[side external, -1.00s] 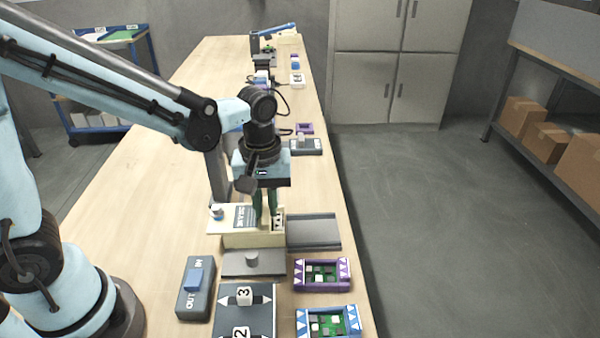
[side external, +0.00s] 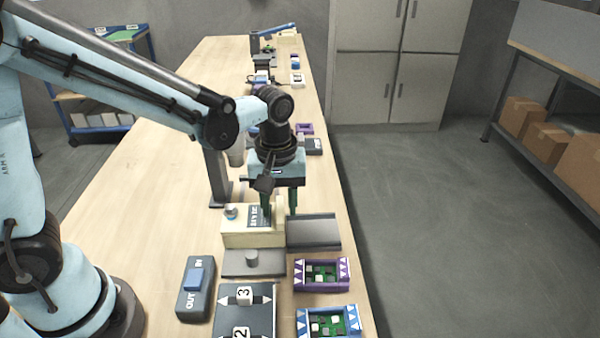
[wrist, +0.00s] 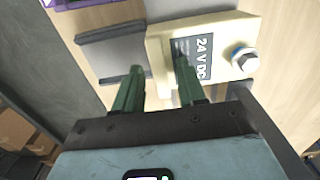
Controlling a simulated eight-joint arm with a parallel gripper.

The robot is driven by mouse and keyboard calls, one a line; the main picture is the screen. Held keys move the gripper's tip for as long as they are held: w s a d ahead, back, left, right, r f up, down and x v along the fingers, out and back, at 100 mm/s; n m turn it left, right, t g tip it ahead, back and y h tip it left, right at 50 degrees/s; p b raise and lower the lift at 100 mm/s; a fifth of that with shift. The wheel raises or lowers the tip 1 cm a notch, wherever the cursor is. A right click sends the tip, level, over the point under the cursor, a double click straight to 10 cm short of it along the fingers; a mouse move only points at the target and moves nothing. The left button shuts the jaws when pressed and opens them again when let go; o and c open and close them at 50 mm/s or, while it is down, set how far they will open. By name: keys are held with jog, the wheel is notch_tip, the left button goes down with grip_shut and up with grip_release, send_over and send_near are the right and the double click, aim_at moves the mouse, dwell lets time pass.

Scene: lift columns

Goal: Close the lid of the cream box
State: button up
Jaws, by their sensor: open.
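The cream box (side external: 252,240) stands on the table with its cream lid (side external: 236,222) on top. The lid carries a dark label and a silver-and-blue knob at its left end. In the wrist view, the lid (wrist: 216,30) reads "24 V DC", and no open interior shows there. My gripper (side external: 280,214) is open and empty. One finger is over the label side of the box; the other is beyond the right edge, over a grey plate. The fingers (wrist: 160,62) show apart in the wrist view. Whether a fingertip touches the lid cannot be told.
The grey plate (side external: 314,232) lies right of the box. A blue switch (side external: 194,280), a numbered panel (side external: 245,318), a purple tray (side external: 299,276) and a blue tray (side external: 304,324) are nearer. The table's left is bare.

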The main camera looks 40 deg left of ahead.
jog(key=shift+r, duration=0.15)
jog(key=shift+r, duration=2.85)
jog(key=shift+s+a+r, duration=0.2)
jog(key=shift+s+a, duration=0.05)
jog(key=shift+a, duration=0.05)
jog(key=s+a+m+t, duration=0.1)
jog(key=a+m+t, duration=0.1)
jog(key=s+a+r+m+t, duration=0.1)
jog(key=s+a+m+t, duration=0.1)
jog(key=m, duration=0.1)
jog(key=s+a+m+t, duration=0.1)
jog(key=s+a+m, duration=0.1)
jog(key=shift+r+t, duration=0.3)
jog(key=shift+t, duration=0.1)
jog(key=shift+s+a+f+m+t, duration=0.1)
jog(key=shift+s+a+m+t, duration=0.2)
jog(key=shift+m, duration=0.2)
jog(key=shift+s+a+f+m+t, duration=0.1)
jog(key=shift+a+m+t, duration=0.1)
jog(key=shift+m+t, duration=0.25)
